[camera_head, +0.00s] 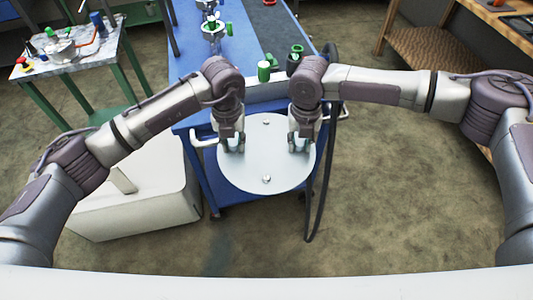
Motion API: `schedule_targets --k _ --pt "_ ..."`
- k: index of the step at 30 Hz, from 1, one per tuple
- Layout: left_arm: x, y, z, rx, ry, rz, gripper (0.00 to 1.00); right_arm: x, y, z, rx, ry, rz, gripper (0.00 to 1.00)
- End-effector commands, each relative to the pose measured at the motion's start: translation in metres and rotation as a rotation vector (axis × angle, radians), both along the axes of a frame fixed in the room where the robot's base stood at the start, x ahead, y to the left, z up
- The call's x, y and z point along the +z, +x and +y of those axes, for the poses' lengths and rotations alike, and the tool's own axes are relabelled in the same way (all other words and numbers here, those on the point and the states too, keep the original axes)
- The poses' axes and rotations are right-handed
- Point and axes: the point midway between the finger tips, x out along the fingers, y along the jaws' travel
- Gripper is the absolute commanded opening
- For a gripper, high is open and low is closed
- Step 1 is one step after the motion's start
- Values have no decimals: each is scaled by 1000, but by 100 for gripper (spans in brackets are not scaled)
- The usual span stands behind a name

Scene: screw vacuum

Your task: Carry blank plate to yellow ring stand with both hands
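The blank plate (266,155) is a round, pale white disc in the centre of the view, with small shiny knobs near its front and back. It overlaps the near end of the blue table; whether it rests there or hangs above the floor is unclear. My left gripper (234,146) points down at the plate's left part, and my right gripper (299,145) points down at its right part. Both fingertips appear at the plate's surface, but what lies between them is too small to tell. I cannot make out a yellow ring stand.
A long blue table (240,50) runs back behind the plate, with green fittings (264,71) on it. A white box (135,190) stands at left. A side table (75,62) with tools is at far left. A dark hose (327,180) hangs right of the plate. Floor is open at right.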

Motion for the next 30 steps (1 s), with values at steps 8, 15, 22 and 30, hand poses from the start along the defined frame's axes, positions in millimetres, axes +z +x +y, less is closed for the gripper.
schedule_targets --k 8,15,22,30 --pt "0 0 1 2 3 1 52 0 0 -1 -2 -3 1 52" --pt "6 0 0 0 1 -1 52 1 0 0 0 0 1 52" --pt "46 2 0 1 -1 -4 52 1 0 0 0 1 1 52" --pt "100 1 1 1 2 -2 52 1 0 0 0 1 0 52"
